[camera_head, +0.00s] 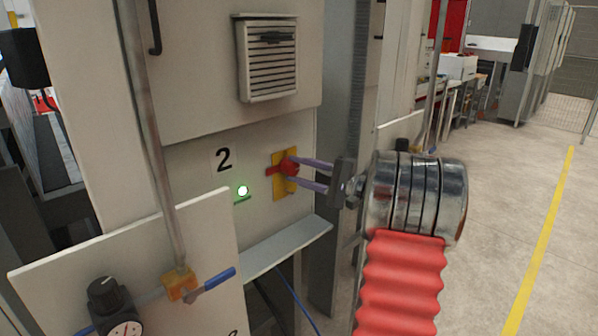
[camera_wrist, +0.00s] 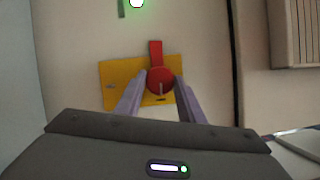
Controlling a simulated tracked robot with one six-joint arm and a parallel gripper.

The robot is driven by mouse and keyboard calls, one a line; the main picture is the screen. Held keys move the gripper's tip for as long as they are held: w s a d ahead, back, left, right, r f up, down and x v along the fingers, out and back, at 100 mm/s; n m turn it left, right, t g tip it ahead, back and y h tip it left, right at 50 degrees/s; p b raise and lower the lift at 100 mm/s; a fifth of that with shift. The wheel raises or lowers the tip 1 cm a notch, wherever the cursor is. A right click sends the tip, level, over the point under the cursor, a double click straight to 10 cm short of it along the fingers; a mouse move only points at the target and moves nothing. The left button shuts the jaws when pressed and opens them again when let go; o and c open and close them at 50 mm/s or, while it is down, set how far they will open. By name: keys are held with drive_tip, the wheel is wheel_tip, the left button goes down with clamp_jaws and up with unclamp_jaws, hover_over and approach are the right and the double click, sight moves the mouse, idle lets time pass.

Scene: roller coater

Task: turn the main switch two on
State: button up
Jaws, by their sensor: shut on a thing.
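Main switch two is a red rotary knob (camera_head: 287,167) on a yellow plate (camera_head: 279,190), to the right of the black "2" on a pale cabinet panel. The wrist view shows the red knob (camera_wrist: 160,79) and the yellow plate (camera_wrist: 112,86) up close. The knob's bar lies sideways, pointing left in the head view. My gripper (camera_head: 296,172) reaches in from the right, its two purple-grey fingers shut on the knob. In the wrist view the fingertips (camera_wrist: 160,84) sit on both sides of it. The far side of the knob is hidden.
A lit green lamp (camera_head: 242,191) is left of the switch. A louvred vent (camera_head: 268,60) is above it, and a grey ledge (camera_head: 285,247) juts out below. A white panel with a gauge (camera_head: 125,328) and vertical pipe stands at the front left. Open floor lies right.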

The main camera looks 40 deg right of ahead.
drive_tip(key=shift+d+f, duration=0.1)
drive_tip(key=shift+f, duration=0.1)
drive_tip(key=o, duration=1)
drive_tip(key=shift+r, duration=0.1)
drive_tip(key=shift+o, duration=0.2)
drive_tip(key=shift+s, duration=0.1)
drive_tip(key=v, duration=1.3)
drive_tip(key=shift+s, duration=0.3)
